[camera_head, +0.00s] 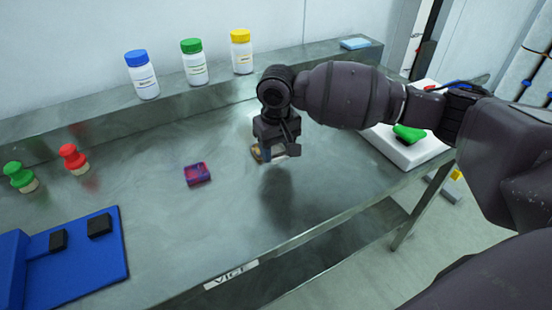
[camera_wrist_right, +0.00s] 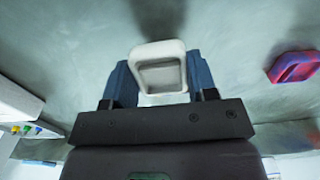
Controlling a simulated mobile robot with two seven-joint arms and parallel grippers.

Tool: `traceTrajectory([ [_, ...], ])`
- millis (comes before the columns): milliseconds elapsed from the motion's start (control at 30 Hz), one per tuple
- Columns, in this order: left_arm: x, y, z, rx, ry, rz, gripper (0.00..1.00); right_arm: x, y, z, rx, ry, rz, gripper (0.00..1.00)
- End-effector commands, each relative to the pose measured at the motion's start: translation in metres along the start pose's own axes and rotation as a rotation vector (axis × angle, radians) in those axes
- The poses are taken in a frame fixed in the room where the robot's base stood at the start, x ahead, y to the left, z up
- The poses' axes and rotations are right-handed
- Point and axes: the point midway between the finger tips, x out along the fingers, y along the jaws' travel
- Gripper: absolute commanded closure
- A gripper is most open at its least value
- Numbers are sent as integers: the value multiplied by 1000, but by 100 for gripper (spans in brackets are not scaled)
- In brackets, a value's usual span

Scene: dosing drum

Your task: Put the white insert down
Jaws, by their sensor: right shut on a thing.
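My right gripper (camera_head: 277,145) is over the middle of the metal table and points down. In the right wrist view its two blue-grey fingers are shut on the white insert (camera_wrist_right: 160,72), a small rounded tray shape with a hollow. The fingers grip it from its left and right sides. In the head view the insert is mostly hidden by the gripper. A dark shadow lies on the table in front of the gripper; I cannot tell the exact height of the insert. My left gripper is not in view.
A purple-red block (camera_head: 197,174) lies left of the gripper. Bottles with blue (camera_head: 142,75), green (camera_head: 195,62) and yellow (camera_head: 241,51) caps stand on the back ledge. Red (camera_head: 73,159) and green (camera_head: 20,177) stamps and a blue fixture (camera_head: 80,262) are left. A white unit (camera_head: 405,150) is right.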

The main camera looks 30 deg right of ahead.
Motion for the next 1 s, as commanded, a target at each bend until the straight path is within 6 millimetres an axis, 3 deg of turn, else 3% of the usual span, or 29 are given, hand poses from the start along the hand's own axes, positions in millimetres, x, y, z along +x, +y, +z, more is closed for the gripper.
traceTrajectory([
  [33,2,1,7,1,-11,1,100,15,0,1,0,-8,0,70],
  [167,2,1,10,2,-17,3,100,33,0,0,0,-7,0,70],
  [600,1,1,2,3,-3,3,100,35,0,0,0,-1,-1,70],
  [633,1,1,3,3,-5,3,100,35,0,0,0,-1,-1,43],
  [767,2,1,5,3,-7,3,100,36,0,0,0,-1,-1,23],
  [1000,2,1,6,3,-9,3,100,36,0,0,0,-2,0,22],
])
